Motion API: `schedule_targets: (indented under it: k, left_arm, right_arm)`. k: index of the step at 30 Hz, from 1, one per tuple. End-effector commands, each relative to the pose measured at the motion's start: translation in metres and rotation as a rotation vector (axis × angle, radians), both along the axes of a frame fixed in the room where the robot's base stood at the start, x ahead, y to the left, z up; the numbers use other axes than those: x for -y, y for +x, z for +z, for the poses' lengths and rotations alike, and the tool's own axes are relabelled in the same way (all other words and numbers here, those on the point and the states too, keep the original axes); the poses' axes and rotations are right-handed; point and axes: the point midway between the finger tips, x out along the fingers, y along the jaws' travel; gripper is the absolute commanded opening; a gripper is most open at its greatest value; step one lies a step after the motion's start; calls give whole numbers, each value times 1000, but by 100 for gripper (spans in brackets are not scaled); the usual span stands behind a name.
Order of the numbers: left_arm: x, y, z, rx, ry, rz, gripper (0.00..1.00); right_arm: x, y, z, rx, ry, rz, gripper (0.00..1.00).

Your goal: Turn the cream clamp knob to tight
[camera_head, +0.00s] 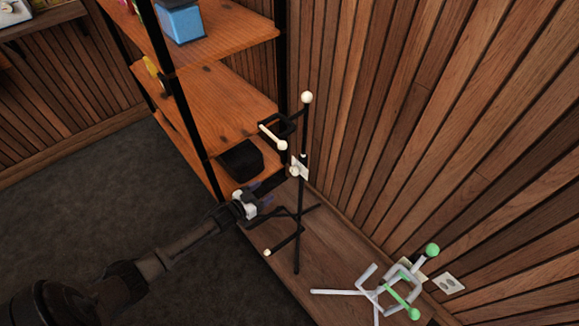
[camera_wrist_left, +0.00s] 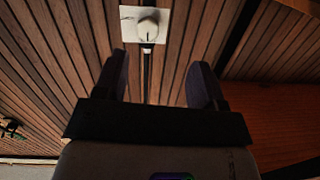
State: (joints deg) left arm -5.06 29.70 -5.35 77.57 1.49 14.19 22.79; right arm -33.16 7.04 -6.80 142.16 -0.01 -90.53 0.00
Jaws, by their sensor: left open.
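A black ukulele stand (camera_head: 301,215) with cream tips stands on the wooden ledge. On its post is a cream clamp knob (camera_head: 295,171) in front of a small white plate (camera_head: 304,168). In the left wrist view the cream knob (camera_wrist_left: 148,27) shows ahead, near the top edge, on its white plate (camera_wrist_left: 128,33). My left gripper (camera_head: 263,193) is open and empty, to the left of the post and a little below the knob, apart from it. In the wrist view its two fingers (camera_wrist_left: 158,80) are spread, with the knob beyond them. My right gripper is not in view.
A wooden shelf unit (camera_head: 215,97) with a black frame stands behind my left gripper; a black box (camera_head: 240,160) sits on it. A pale grey stand with green tips (camera_head: 375,293) is at right on the ledge (camera_head: 335,240). A slatted wall rises behind.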

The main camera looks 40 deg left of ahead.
Motion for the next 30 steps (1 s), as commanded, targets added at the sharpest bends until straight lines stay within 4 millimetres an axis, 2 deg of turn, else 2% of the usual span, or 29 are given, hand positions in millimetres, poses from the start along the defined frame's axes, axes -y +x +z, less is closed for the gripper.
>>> schedule_targets:
  k: [5,10,24,30]
  left_arm:
    - [9,1,16,94,-68,-50,64]
    - [11,13,15,98,-99,-52,64]
    - [23,95,13,96,-97,-50,64]
    - [27,121,15,96,-97,-51,64]
  right_arm:
    - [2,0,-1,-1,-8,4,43]
    - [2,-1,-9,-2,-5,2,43]
    - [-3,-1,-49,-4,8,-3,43]
    - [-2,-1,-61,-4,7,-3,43]
